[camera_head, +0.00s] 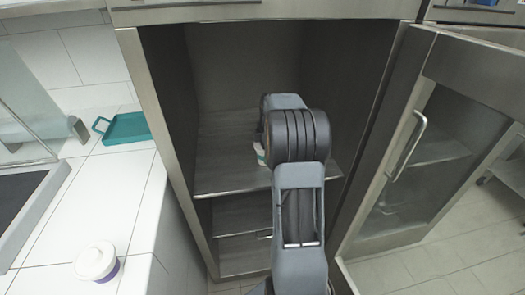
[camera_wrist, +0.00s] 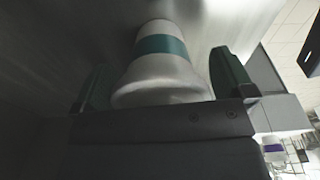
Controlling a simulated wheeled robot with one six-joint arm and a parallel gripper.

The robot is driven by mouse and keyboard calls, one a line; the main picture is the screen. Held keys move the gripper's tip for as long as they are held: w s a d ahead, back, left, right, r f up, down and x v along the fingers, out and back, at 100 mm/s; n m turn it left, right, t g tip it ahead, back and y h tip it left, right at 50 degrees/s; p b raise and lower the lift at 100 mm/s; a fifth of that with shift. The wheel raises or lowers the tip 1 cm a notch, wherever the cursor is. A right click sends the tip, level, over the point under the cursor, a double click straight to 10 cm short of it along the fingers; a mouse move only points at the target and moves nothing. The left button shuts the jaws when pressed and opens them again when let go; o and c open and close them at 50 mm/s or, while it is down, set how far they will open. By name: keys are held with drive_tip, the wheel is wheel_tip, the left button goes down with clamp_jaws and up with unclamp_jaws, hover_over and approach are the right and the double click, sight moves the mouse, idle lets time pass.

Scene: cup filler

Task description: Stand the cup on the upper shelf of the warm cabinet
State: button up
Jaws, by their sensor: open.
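The cup (camera_wrist: 163,70) is white with a teal band. In the wrist view it is between the two fingers of my gripper (camera_wrist: 161,82), with gaps at both sides near the fingertips. My gripper is open around it. In the head view only a small part of the cup (camera_head: 260,152) shows at the left of my arm, on the upper shelf (camera_head: 225,180) of the warm cabinet (camera_head: 143,95). My arm hides the rest of the cup and the fingers there. The cup's contact with the shelf is hidden.
The cabinet door (camera_head: 405,160) stands open at the right. A lower shelf (camera_head: 245,250) is below. A white cup with a purple band (camera_head: 97,261) stands on the white counter (camera_head: 110,200) at the left, with a teal tray (camera_head: 125,129) behind it. The upper shelf is clear left of my arm.

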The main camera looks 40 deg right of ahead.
drive_tip(key=r, duration=0.4)
drive_tip(key=r+p, duration=0.1)
drive_tip(key=r, duration=0.2)
drive_tip(key=d+r+p, duration=0.1)
drive_tip(key=r, duration=0.3)
drive_tip(key=shift+s+d+r, duration=0.1)
drive_tip(key=shift+s+r, duration=0.15)
drive_tip(key=shift+r, duration=0.05)
drive_tip(key=shift+a+r, duration=0.25)
drive_tip(key=s+a+m+t+h, duration=0.1)
drive_tip(key=s+a+m, duration=0.25)
drive_tip(key=a, duration=0.45)
drive_tip(key=s+a+m, duration=0.3)
drive_tip(key=a+m, duration=0.1)
drive_tip(key=a, duration=0.3)
drive_tip(key=s+a+f+m+t, duration=0.1)
drive_tip(key=s+a+f+m, duration=0.5)
drive_tip(key=s+a, duration=0.4)
drive_tip(key=shift+s+f, duration=0.25)
drive_tip(key=shift+s, duration=0.1)
